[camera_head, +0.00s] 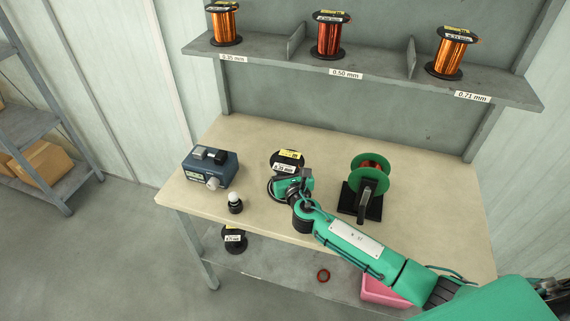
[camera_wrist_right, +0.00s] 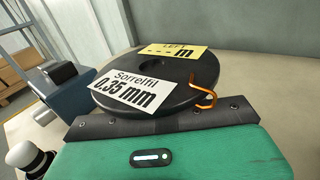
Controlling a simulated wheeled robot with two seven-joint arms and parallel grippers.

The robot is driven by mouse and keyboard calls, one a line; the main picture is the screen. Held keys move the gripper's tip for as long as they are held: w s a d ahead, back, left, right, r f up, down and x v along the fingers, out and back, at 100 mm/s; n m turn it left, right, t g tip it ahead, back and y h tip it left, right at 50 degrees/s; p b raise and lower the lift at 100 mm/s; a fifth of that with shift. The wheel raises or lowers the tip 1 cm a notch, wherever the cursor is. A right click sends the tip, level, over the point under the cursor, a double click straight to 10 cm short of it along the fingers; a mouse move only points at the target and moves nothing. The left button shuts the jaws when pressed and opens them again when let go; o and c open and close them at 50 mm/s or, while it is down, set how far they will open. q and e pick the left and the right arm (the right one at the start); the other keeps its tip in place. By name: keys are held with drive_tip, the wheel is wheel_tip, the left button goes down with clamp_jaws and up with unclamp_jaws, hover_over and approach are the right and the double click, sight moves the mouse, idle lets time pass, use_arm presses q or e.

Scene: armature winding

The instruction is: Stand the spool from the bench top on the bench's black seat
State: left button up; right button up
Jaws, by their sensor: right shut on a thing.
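The spool (camera_head: 289,157) has black flanges, a white 0.35 mm label and a yellow tag, and stands about upright over the middle of the bench top (camera_head: 420,215). In the right wrist view its top flange (camera_wrist_right: 150,85) fills the middle, with an orange wire end sticking out at the right. My right gripper (camera_head: 293,186) is shut on it; the fingers are mostly hidden. A black round edge (camera_head: 271,187) shows below and left of the gripper. I cannot tell whether it is the lower flange or the black seat, or whether the spool touches it. My left gripper is not in view.
A blue device (camera_head: 210,168) and a small black-and-white knob (camera_head: 235,203) stand left of the spool. A green-flanged winder (camera_head: 369,180) on a black base stands right. Spools line the upper shelf (camera_head: 375,72). Below are another spool (camera_head: 233,240), a red ring (camera_head: 323,275) and a pink bin (camera_head: 382,293).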

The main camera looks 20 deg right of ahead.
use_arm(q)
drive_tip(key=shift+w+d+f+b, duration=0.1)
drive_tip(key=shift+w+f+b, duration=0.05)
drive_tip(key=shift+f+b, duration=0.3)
use_arm(e)
drive_tip(key=shift+f, duration=0.55)
drive_tip(key=o, duration=1.2)
drive_tip(key=s+b, duration=0.1)
drive_tip(key=s, duration=1.2)
drive_tip(key=shift+s, duration=0.2)
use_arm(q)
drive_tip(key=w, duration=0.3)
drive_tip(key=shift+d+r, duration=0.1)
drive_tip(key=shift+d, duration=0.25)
use_arm(e)
drive_tip(key=shift+s, duration=0.2)
